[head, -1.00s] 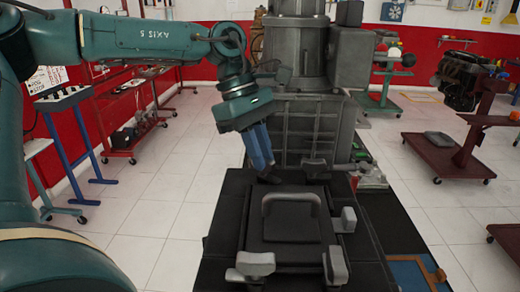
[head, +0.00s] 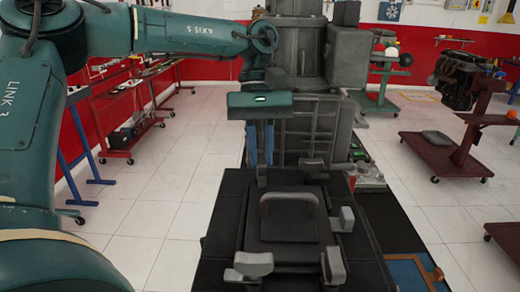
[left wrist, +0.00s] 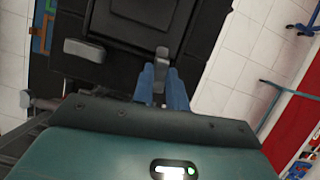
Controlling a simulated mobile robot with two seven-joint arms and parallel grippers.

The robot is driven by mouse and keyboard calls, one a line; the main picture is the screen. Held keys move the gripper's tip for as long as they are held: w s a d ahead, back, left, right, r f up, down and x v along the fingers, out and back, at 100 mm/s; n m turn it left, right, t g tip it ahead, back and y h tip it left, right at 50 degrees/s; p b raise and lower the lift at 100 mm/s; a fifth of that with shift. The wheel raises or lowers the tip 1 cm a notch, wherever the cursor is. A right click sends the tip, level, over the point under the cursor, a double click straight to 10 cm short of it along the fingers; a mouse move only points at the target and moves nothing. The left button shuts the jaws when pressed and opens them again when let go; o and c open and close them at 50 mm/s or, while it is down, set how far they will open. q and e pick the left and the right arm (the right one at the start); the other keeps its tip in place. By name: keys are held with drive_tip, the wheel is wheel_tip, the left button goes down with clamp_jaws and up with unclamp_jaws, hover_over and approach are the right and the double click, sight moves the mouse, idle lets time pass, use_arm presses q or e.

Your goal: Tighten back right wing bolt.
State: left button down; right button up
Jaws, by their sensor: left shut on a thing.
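A black plate with a handled cover (head: 289,218) lies in front of the grey machine, with grey wing bolts around it. My left gripper (head: 261,163) points down at the plate's far left corner in the head view. Its blue fingers are shut on the wing bolt (head: 262,176) there. In the left wrist view this bolt (left wrist: 162,54) shows between the fingertips. Another far wing bolt (head: 312,165) stands to the right of the gripper, apart from it. Further wing bolts are at the right side (head: 343,219), front right (head: 334,267) and front left (head: 253,265). My right gripper is out of view.
The tall grey machine (head: 312,130) stands close behind my left gripper. A red cart with an engine (head: 460,80) stands at the right, and red and blue stands line the left wall. The tiled floor (head: 170,200) left of the plate is clear.

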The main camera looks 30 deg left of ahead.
use_arm(q)
drive_tip(key=shift+m, duration=0.6)
drive_tip(key=shift+m+y, duration=0.3)
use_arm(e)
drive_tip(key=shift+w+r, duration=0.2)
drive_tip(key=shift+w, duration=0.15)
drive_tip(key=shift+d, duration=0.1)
use_arm(q)
drive_tip(key=c, duration=1.4)
unclamp_jaws()
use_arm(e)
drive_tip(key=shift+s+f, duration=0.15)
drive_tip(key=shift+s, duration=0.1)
